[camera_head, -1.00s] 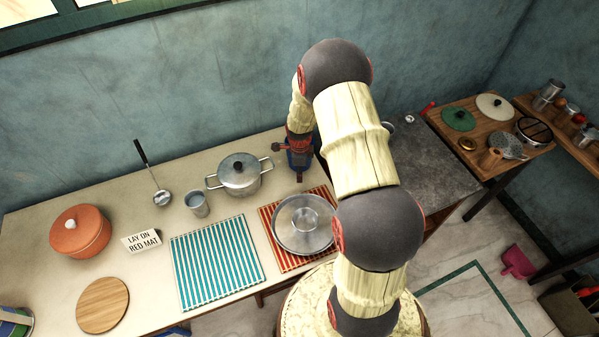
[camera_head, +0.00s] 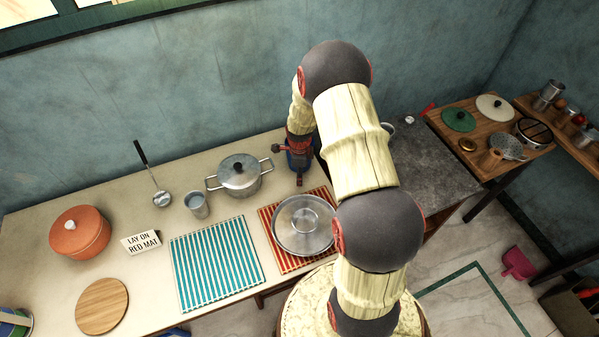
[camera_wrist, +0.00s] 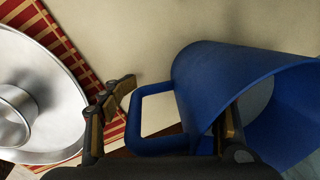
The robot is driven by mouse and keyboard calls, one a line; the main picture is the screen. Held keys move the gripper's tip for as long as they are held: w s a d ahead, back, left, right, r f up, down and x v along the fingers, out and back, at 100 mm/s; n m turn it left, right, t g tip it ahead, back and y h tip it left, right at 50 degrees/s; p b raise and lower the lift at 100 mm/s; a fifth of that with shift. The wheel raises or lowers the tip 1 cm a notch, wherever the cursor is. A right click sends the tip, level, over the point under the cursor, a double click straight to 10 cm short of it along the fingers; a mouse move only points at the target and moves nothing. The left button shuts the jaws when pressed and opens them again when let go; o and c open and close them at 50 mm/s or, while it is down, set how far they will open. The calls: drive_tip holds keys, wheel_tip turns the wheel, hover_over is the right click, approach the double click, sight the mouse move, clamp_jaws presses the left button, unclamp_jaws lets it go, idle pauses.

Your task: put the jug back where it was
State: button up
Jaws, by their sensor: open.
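The blue jug (camera_wrist: 225,80) fills the right of the wrist view, with its open mouth toward the lower right. Its loop handle (camera_wrist: 140,112) points left, between the two fingers of my gripper (camera_wrist: 167,112). My gripper is open, one finger left of the handle and the other by the jug's body. I cannot tell whether a finger touches it. In the head view my gripper (camera_head: 288,163) is at the back right of the counter, and only a little of the jug (camera_head: 298,159) shows behind the fingers and my arm.
A steel pot (camera_head: 239,175) stands just left of my gripper. A round steel lid (camera_head: 304,226) lies on the red striped mat (camera_head: 270,226) in front. A steel cup (camera_head: 197,205), a ladle (camera_head: 161,198) and a teal striped mat (camera_head: 216,264) are farther left. My arm hides the counter behind it.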

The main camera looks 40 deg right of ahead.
drive_tip(key=r+p, duration=0.1)
drive_tip(key=r, duration=0.3)
drive_tip(key=r+p, duration=0.1)
drive_tip(key=r, duration=0.3)
drive_tip(key=s+r+p, duration=0.1)
drive_tip(key=r, duration=0.3)
drive_tip(key=shift+a+r, duration=0.1)
drive_tip(key=shift+a, duration=0.3)
drive_tip(key=s+a+r+n+t, duration=0.1)
drive_tip(key=s+a+r+n, duration=0.1)
drive_tip(key=a+r+n, duration=0.35)
drive_tip(key=s+a+r+n, duration=0.1)
drive_tip(key=a+r+n, duration=0.1)
drive_tip(key=r, duration=0.7)
drive_tip(key=s+a+r+n+t, duration=0.1)
drive_tip(key=s+a+r+n, duration=0.1)
drive_tip(key=a+r+n, duration=0.35)
drive_tip(key=s+a+r+n+t, duration=0.1)
drive_tip(key=s+a+r+n, duration=0.3)
drive_tip(key=s, duration=0.4)
drive_tip(key=s+a+r+n+t, duration=0.1)
drive_tip(key=s+a+r+n, duration=0.4)
drive_tip(key=s+r+n, duration=0.2)
drive_tip(key=shift+s+r+n+y, duration=0.3)
drive_tip(key=shift+s+n+y, duration=0.1)
drive_tip(key=shift+s+n, duration=0.45)
drive_tip(key=shift+f, duration=0.1)
